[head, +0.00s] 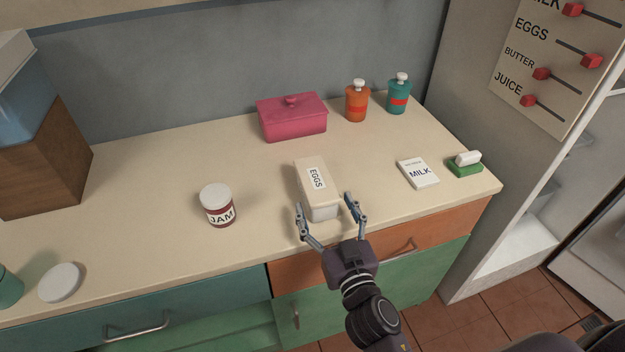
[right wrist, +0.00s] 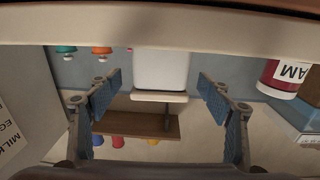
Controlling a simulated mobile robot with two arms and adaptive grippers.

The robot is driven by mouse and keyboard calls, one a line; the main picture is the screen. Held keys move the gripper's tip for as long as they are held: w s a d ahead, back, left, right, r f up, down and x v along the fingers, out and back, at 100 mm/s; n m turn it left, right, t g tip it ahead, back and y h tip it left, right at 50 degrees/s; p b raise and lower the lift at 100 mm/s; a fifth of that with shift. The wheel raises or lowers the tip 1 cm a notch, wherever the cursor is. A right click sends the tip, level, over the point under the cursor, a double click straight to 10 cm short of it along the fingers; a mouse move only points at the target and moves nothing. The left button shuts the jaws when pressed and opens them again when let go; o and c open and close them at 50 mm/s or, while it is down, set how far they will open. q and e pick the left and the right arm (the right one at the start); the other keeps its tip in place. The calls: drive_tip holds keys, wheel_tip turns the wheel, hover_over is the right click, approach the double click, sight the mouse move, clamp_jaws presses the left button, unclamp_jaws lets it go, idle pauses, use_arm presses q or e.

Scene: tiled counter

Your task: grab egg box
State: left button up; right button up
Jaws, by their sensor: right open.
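The egg box (head: 317,199), a cream carton with an EGGS label on its lid, sits on the counter near the front edge. Its pale near end shows in the right wrist view (right wrist: 161,69). My right gripper (head: 326,210) is open at the near end of the box, one finger towards each side. In the right wrist view the open fingers (right wrist: 160,85) spread wider than the box, with gaps on both sides. I cannot tell how far the fingertips reach along the box. My left gripper is out of view.
A jam jar (head: 218,206) stands left of the box, a pink lidded container (head: 292,119) behind it. A milk carton (head: 418,173) and green item (head: 464,168) lie to the right. Orange (head: 357,103) and teal (head: 398,97) bottles stand at the back. The counter edge runs under my wrist.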

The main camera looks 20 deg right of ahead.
sight(316, 182)
drive_tip(key=shift+w, duration=0.5)
drive_tip(key=shift+w+r, duration=0.15)
drive_tip(key=shift+w, duration=0.2)
drive_tip(key=shift+w+r+p, duration=0.15)
drive_tip(key=shift+w+p, duration=0.3)
drive_tip(key=shift+w, duration=0.2)
drive_tip(key=w+p, duration=0.1)
drive_tip(key=w, duration=0.2)
drive_tip(key=shift+w, duration=0.65)
drive_tip(key=c, duration=1.5)
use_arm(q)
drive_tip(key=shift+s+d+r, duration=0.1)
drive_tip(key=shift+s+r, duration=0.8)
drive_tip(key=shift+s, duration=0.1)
use_arm(e)
drive_tip(key=shift+c, duration=0.7)
